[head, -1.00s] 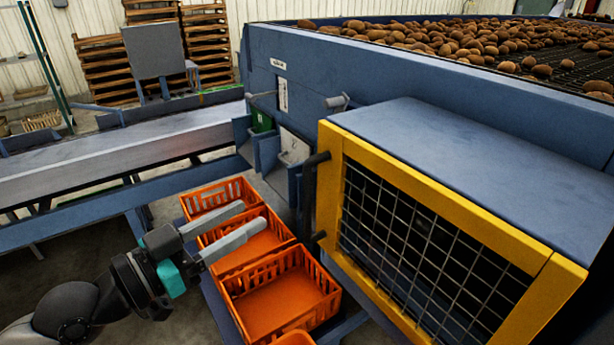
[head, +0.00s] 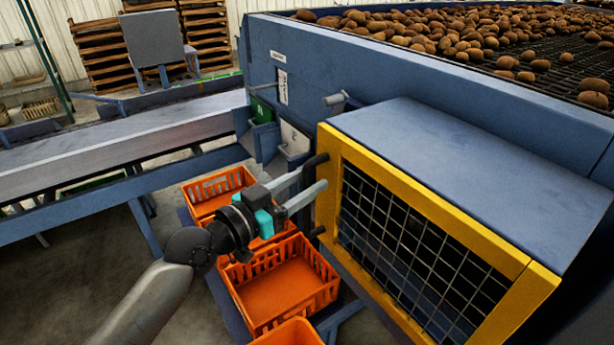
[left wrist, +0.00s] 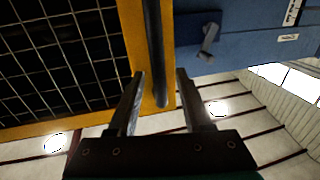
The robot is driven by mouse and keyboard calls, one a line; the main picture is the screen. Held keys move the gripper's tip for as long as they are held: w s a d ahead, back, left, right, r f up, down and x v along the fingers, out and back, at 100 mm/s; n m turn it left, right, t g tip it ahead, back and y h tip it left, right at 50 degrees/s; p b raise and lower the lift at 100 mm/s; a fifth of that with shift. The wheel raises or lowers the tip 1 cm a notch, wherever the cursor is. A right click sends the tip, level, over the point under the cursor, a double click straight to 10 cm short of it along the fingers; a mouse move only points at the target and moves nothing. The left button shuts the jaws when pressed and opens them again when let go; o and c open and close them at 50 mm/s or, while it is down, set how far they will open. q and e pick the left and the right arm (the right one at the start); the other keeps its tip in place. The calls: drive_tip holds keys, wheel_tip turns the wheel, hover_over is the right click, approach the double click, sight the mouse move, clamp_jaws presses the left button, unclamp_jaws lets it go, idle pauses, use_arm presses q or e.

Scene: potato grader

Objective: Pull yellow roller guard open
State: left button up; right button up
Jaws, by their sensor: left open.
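The yellow roller guard (head: 440,215) is a yellow frame with wire mesh on the front of the blue grader housing, and it looks closed. A dark bar handle (head: 308,185) runs upright along its left edge. My left gripper (head: 312,183) is open at the handle, its fingers pointing right toward it in the head view. In the left wrist view, the handle (left wrist: 154,50) passes up between the two open fingers (left wrist: 158,95), beside the yellow frame (left wrist: 130,35). I cannot tell whether a finger touches it. My right gripper is not in view.
Orange crates (head: 283,283) stand below my left arm. A grey conveyor (head: 110,150) runs off to the left. Potatoes (head: 470,38) lie on the dark grader bed at the top right. The blue housing top (head: 480,160) is bare.

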use_arm(q)
drive_tip(key=shift+w+d, duration=0.25)
clamp_jaws()
idle(0.3)
idle(1.0)
